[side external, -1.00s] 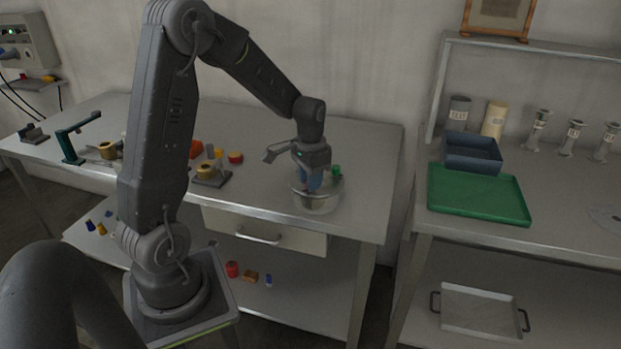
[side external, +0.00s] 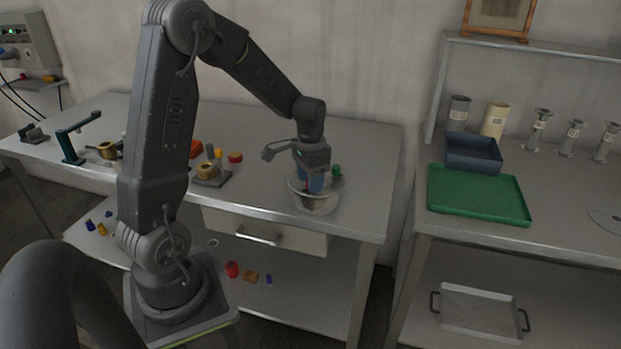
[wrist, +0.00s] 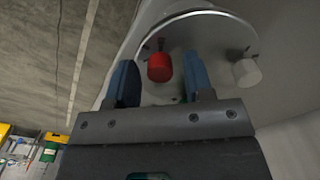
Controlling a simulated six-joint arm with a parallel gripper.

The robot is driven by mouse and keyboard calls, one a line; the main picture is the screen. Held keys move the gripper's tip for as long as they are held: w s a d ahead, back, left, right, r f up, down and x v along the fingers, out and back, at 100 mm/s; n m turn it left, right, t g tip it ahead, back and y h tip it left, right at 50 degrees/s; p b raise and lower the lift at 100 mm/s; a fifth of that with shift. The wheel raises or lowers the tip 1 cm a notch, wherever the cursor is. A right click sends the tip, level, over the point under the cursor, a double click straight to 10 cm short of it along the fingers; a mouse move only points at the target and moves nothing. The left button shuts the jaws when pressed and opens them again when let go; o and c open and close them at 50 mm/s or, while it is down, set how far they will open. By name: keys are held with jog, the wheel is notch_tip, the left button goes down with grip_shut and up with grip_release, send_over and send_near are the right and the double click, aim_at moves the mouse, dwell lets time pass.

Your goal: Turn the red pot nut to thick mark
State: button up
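The metal pot (side external: 318,204) stands at the right end of the left bench, under my gripper (side external: 314,182). In the wrist view the red pot nut (wrist: 159,68) sits on a round grey plate (wrist: 215,40). My gripper (wrist: 160,80) has its two blue fingers apart, one on each side of the red nut. Gaps show between the nut and both fingers, so it is not gripped. A pale knob (wrist: 246,72) is right of the fingers. A green part (wrist: 184,92) is partly hidden behind the right finger. I cannot make out the thick mark.
A green knob (side external: 336,171) is beside the pot. Small fixtures with brass parts (side external: 207,171) and a red cap (side external: 235,157) stand to its left. A green tray (side external: 478,195) and a blue bin (side external: 472,152) are on the right bench. The bench front by the pot is clear.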

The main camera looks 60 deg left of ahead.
notch_tip(320, 180, up, 14)
jog(key=shift+f, duration=0.1)
dwell(0.6)
jog(key=s+d+t, duration=0.2)
jog(key=s+d, duration=0.3)
jog(key=d, duration=0.1)
jog(key=s+d+r+t, duration=0.1)
jog(key=s+d, duration=0.4)
jog(key=d, duration=0.1)
jog(key=s+d+t, duration=0.2)
jog(key=s+d, duration=0.3)
jog(key=d, duration=0.2)
jog(key=shift+r+t, duration=0.2)
jog(key=shift+t, duration=0.1)
jog(key=shift+w+a+r, duration=0.1)
jog(key=shift+w, duration=0.05)
dwell(0.6)
